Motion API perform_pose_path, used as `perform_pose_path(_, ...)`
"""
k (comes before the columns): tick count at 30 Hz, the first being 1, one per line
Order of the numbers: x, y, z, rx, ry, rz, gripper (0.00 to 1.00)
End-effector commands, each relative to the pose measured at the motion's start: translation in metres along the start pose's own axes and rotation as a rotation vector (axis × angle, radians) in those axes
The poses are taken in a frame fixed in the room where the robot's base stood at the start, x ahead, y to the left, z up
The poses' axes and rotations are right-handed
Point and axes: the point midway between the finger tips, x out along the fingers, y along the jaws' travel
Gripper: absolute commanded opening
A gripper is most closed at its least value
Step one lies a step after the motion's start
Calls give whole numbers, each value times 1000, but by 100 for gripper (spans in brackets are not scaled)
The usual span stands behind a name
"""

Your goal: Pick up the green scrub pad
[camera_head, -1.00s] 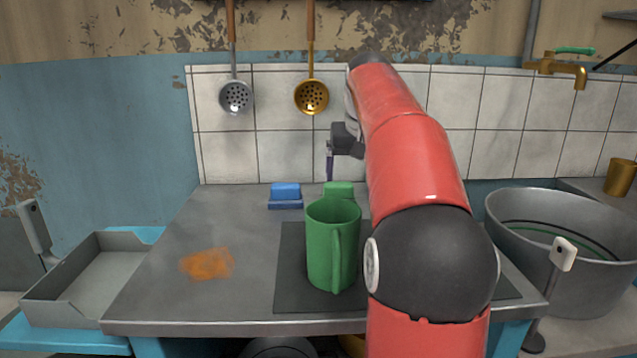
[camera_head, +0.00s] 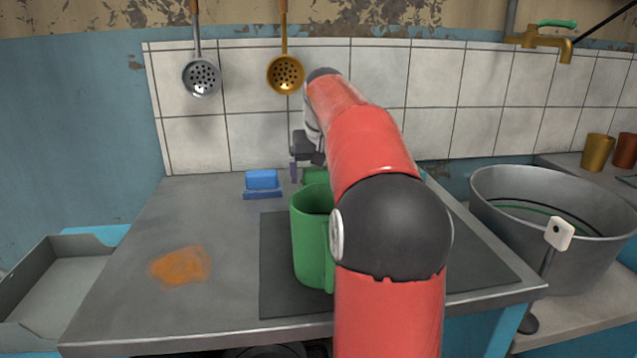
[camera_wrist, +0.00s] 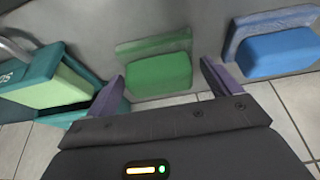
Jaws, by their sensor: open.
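The green scrub pad (camera_wrist: 158,72) lies on the grey counter in the wrist view, a brighter green block with a darker green layer along one side. In the head view the scrub pad (camera_head: 314,175) is small and partly hidden behind a green mug (camera_head: 310,235) and my arm. My gripper (camera_wrist: 163,82) is open and empty, its two purple-grey fingers pointing toward the pad, one near each of its ends. In the head view my gripper (camera_head: 295,172) is low beside the pad; I cannot tell whether it touches.
A blue scrub pad (camera_wrist: 278,52) lies to the right of the green one. A teal and green box (camera_wrist: 55,85) stands to the left, close to one finger. The tiled wall (camera_head: 235,140) is just behind. An orange stain (camera_head: 180,266) marks otherwise bare counter at left.

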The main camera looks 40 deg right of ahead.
Motion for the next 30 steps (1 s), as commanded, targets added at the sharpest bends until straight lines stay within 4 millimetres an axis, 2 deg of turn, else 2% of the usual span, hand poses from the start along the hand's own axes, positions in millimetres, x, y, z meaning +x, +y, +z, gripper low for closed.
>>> perform_pose_path(5, 0, 0, 0, 0, 0, 0, 88)
perform_pose_path(12, -1, 0, 0, 0, 0, 0, 56)
perform_pose_path(13, -1, 0, 0, 0, 0, 0, 54)
perform_pose_path(23, -6, 0, -2, 0, 1, 0, 54)
perform_pose_path(26, -16, -1, -7, -1, 2, -1, 54)
perform_pose_path(30, -40, 0, -17, 0, 4, -1, 54)
